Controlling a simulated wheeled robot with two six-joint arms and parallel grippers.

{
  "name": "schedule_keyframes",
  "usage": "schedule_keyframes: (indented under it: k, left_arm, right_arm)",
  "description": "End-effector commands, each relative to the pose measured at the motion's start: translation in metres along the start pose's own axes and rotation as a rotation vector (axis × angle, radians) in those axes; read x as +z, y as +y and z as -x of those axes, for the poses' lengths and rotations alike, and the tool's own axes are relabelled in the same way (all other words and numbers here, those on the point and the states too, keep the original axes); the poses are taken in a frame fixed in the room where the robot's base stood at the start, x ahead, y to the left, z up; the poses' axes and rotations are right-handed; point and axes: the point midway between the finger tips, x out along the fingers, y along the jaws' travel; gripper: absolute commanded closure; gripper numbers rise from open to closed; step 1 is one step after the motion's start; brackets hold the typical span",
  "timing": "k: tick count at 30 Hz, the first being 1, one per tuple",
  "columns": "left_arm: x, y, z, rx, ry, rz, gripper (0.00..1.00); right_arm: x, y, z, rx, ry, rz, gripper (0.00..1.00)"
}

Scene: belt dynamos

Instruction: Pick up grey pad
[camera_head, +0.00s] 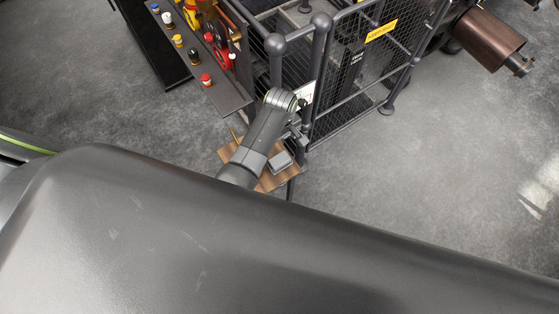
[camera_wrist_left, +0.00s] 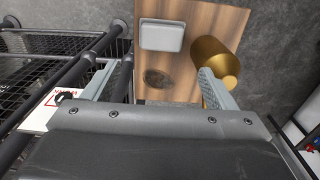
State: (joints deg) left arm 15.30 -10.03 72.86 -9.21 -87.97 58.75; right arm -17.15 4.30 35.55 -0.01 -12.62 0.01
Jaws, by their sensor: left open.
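The grey pad (camera_wrist_left: 162,36) is a small rounded block lying on a wooden board (camera_wrist_left: 206,20) in the left wrist view. In the head view a grey block (camera_head: 280,162) on the board (camera_head: 267,184) looks like the same pad, beside my arm. My left gripper (camera_wrist_left: 155,70) is open and empty, its two fingers wide apart. The pad lies beyond the fingertips, apart from them. In the head view the left gripper (camera_head: 296,135) hangs over the board and is small and partly hidden by its own arm. My right gripper is not in view.
A dark oval mark (camera_wrist_left: 157,78) shows on the board. A mesh fence (camera_head: 345,95) stands close to the gripper. A panel of coloured buttons (camera_head: 205,80) is at upper left. Open floor (camera_head: 440,160) lies at right.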

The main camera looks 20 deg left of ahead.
Motion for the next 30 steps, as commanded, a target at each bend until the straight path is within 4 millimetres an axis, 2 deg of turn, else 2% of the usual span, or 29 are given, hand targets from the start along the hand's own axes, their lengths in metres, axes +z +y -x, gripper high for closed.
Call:
schedule_keyframes:
  k: [4,6,10,15,25,30]
  left_arm:
    - [0.000,-0.001,-0.023,-0.003,0.000,-0.001,0.21]
    - [0.000,0.000,-0.039,-0.001,0.000,0.000,0.21]
    - [-0.001,0.000,-0.056,0.001,0.001,0.000,0.21]
    - [0.000,0.000,-0.068,0.001,0.001,0.000,0.21]
    - [0.000,0.000,-0.074,0.001,0.001,-0.001,0.21]
    - [0.000,-0.001,-0.086,0.002,0.001,-0.001,0.21]
  right_arm:
    - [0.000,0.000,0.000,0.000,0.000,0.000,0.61]
    - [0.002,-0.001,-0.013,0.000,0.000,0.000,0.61]
    - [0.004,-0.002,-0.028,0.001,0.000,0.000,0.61]
    - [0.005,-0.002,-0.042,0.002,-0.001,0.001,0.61]
    - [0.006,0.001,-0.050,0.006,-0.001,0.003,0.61]
    - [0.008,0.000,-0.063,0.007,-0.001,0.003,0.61]
